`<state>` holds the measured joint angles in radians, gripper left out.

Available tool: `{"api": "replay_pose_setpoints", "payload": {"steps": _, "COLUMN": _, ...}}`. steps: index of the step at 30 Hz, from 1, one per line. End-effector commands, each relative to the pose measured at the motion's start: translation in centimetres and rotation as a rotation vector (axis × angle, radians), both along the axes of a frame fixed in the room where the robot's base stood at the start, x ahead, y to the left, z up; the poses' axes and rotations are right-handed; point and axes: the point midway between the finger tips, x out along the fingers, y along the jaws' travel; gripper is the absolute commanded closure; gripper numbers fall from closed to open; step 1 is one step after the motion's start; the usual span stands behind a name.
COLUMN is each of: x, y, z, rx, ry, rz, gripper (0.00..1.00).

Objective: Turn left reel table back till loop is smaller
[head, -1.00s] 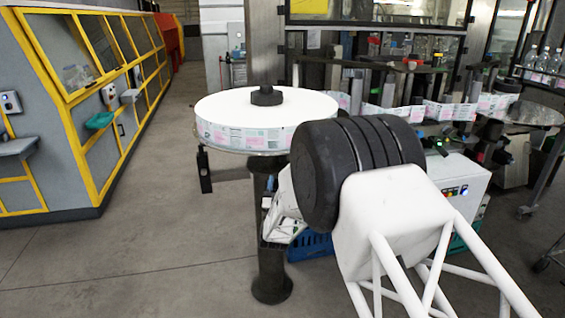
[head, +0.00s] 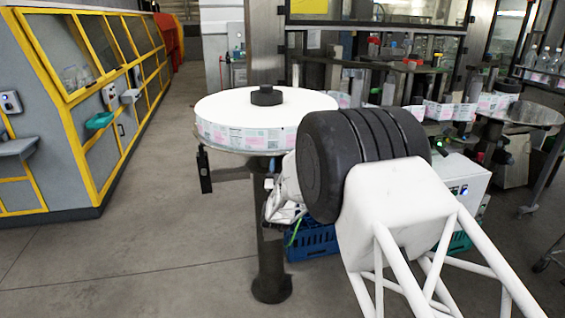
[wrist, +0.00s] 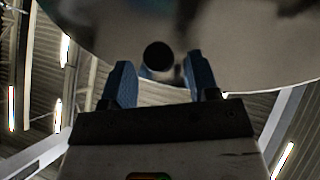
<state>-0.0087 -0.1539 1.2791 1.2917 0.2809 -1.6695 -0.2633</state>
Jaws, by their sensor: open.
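The left reel table (head: 228,143) carries a large white label reel (head: 225,108) with a black hub (head: 266,95) on top. It stands on a dark post left of my arm in the head view. My arm hides its right edge. In the wrist view the grey underside of a round plate (wrist: 265,50) fills the top, with a dark round post end (wrist: 158,56) below it. My gripper (wrist: 162,75) has two blue fingers, apart, one on each side of that post end. I cannot tell if they touch anything. In the head view my arm hides the fingers.
A label web (head: 440,110) runs through the machine behind my arm. A second round table (head: 525,113) stands at the right. A blue crate (head: 312,243) lies on the floor below. A yellow-framed machine (head: 75,100) stands at the left, with clear floor before it.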

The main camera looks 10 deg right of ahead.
Motion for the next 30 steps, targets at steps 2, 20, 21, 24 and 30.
{"api": "replay_pose_setpoints", "payload": {"steps": 2, "x": 0.42, "y": -0.22, "z": 0.46, "rx": 0.0, "ry": 0.0, "rz": 0.0, "gripper": 0.45}}
{"api": "replay_pose_setpoints", "payload": {"steps": 20, "x": 0.88, "y": -0.4, "z": 0.97, "rx": 0.0, "ry": 0.001, "rz": 0.0, "gripper": 0.68}}
{"api": "replay_pose_setpoints", "payload": {"steps": 21, "x": 0.88, "y": -0.4, "z": 0.97, "rx": 0.0, "ry": 0.001, "rz": 0.0, "gripper": 0.74}}
{"api": "replay_pose_setpoints", "payload": {"steps": 24, "x": 0.88, "y": -0.41, "z": 0.97, "rx": 0.0, "ry": 0.001, "rz": 0.0, "gripper": 0.89}}
{"api": "replay_pose_setpoints", "payload": {"steps": 30, "x": 0.87, "y": -0.4, "z": 0.96, "rx": 0.0, "ry": 0.001, "rz": 0.0, "gripper": 1.0}}
